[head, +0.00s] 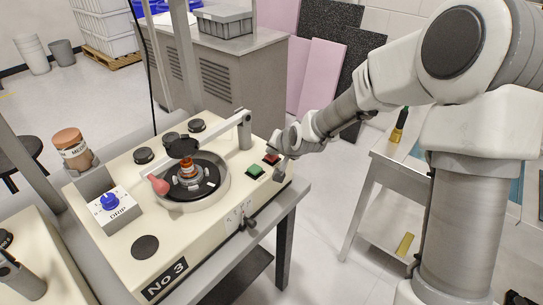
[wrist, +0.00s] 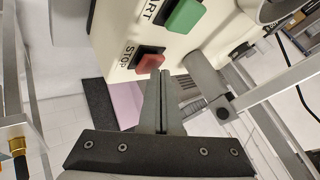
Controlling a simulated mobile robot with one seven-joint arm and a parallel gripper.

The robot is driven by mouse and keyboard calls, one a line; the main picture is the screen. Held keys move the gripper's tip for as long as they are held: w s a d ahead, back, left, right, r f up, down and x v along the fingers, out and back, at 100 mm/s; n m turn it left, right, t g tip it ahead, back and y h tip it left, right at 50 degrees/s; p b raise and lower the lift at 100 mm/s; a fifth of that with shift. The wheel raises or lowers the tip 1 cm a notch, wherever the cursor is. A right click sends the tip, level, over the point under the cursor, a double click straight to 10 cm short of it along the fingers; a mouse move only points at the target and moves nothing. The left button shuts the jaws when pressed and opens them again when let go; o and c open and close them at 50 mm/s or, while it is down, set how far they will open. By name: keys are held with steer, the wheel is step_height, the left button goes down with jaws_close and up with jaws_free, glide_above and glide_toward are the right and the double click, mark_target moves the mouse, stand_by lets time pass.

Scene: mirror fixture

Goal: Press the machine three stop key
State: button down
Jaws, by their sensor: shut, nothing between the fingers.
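The cream machine marked No 3 (head: 205,248) stands on a grey table at the centre left of the head view. Its red stop key (head: 271,159) is at the right end of the top, beside a green key (head: 254,170). In the wrist view the red key (wrist: 150,63) has the label STOP, and the green key (wrist: 185,16) has START. My gripper (head: 279,173) is shut and empty, with its fingertips close beside the red key. In the wrist view the fingertips (wrist: 161,73) overlap the key's near edge; I cannot tell whether they touch it.
The machine has a round dish (head: 190,181) with a swing arm, a blue DRIP knob (head: 109,201) and several black caps. A pinkish-red bulb (head: 158,185) lies by the dish. A second bench (head: 391,169) stands at the right.

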mark_target(272, 159)
steer(key=shift+f, duration=0.25)
stand_by(0.4)
steer(key=shift+r+p, duration=0.45)
steer(key=shift+r, duration=0.45)
steer(key=shift+r, duration=0.1)
steer(key=shift+r+p, duration=1.8)
steer(key=shift+r, duration=0.6)
